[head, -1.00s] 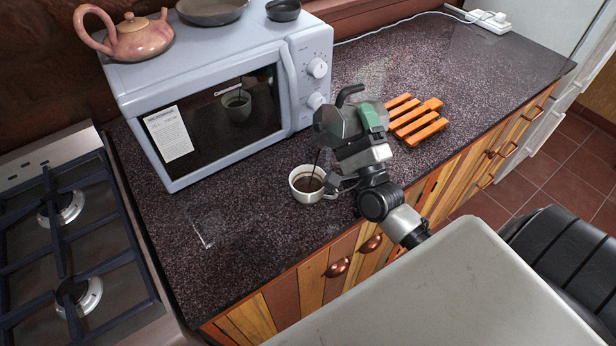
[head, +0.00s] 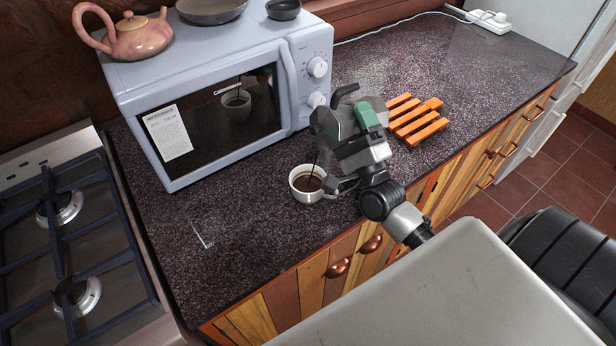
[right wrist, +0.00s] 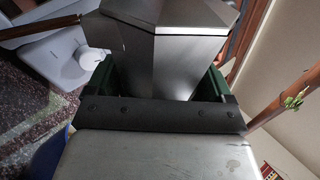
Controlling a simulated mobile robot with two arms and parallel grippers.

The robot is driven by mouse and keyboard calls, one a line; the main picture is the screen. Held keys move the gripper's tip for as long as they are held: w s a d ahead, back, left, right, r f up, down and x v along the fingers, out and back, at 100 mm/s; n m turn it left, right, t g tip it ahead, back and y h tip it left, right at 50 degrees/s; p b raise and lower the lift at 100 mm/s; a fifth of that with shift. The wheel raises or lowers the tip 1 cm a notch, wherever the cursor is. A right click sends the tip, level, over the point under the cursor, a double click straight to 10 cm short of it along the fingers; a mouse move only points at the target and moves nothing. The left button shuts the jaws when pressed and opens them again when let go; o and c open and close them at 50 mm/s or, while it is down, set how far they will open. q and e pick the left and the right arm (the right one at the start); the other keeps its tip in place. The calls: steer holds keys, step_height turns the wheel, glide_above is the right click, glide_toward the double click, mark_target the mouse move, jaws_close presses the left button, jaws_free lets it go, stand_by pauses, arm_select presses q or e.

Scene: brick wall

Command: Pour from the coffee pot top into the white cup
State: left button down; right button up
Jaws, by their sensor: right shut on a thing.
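The metal coffee pot top (head: 338,127) is held tilted toward the left above the countertop, its dark handle (head: 347,91) sticking up. A thin dark stream runs from its lower left side down into the white cup (head: 297,194). The cup stands upright on the counter below and left of the pot, with dark coffee inside. My right gripper (head: 364,120), with green fingers, is shut on the pot top. In the right wrist view the faceted pot (right wrist: 175,62) sits between the green fingers (right wrist: 168,88). My left gripper is out of view.
A light blue microwave (head: 205,60) stands close behind the cup, with a teapot (head: 142,38) on top. An orange slatted trivet (head: 415,118) lies right of the pot. A gas stove (head: 65,230) is at the left. The counter left of the cup is clear.

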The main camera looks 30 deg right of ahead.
steer(key=shift+s+a+f+n+y+b, duration=0.1)
steer(key=shift+a+n+y+b, duration=0.3)
steer(key=shift+a+n+y, duration=0.45)
steer(key=shift+n+y, duration=0.45)
steer(key=shift+n, duration=0.4)
